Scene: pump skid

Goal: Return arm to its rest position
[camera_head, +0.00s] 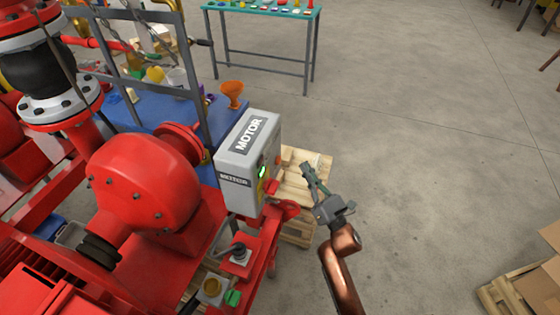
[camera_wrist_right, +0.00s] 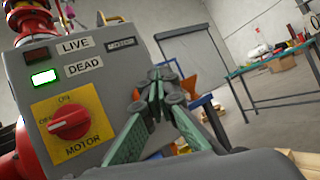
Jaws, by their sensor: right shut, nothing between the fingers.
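My right gripper (camera_head: 308,172) is shut and empty, in the air just right of the grey motor control box (camera_head: 238,165). In the right wrist view my right gripper's green fingers (camera_wrist_right: 158,82) meet in front of the box's right edge, and a gap between them and the box cannot be judged. The box face shows a red rotary switch (camera_wrist_right: 70,124) on a yellow plate marked MOTOR, with OFF and ON. A lit green lamp (camera_wrist_right: 44,78) sits beside the DEAD label, and a dark red lamp (camera_wrist_right: 37,55) beside LIVE. My left gripper is not in view.
The red pump (camera_head: 145,185) and its pipework fill the left. A blue table (camera_head: 140,125) with an orange funnel (camera_head: 231,90) stands behind the box. A wooden pallet (camera_head: 305,190) lies under my right gripper. A teal-topped table (camera_head: 265,10) stands at the back.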

